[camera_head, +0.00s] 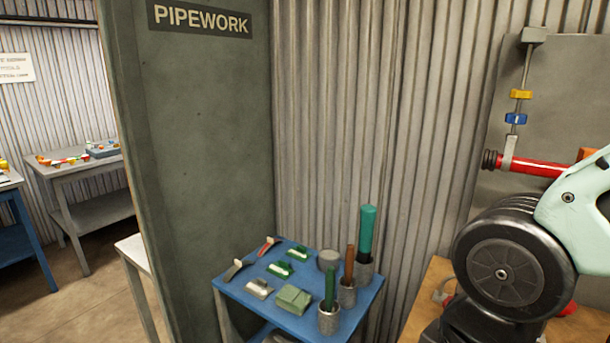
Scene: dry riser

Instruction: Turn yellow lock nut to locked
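The yellow lock nut (521,94) sits on a thin upright rod (526,65) in front of a grey panel at the upper right. A blue nut (515,118) is just below it on the same rod. The markings that would tell the nut's locked position cannot be made out. My gripper is not in view; only part of my arm shows at the right edge, below and to the right of the nuts.
A red pipe (540,167) with a dark ribbed end runs below the nuts, partly behind my arm. A blue table (248,297) with tools and cups stands at lower centre. A wooden bench (425,310) is beneath my arm. A grey-green PIPEWORK partition (205,130) stands at left.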

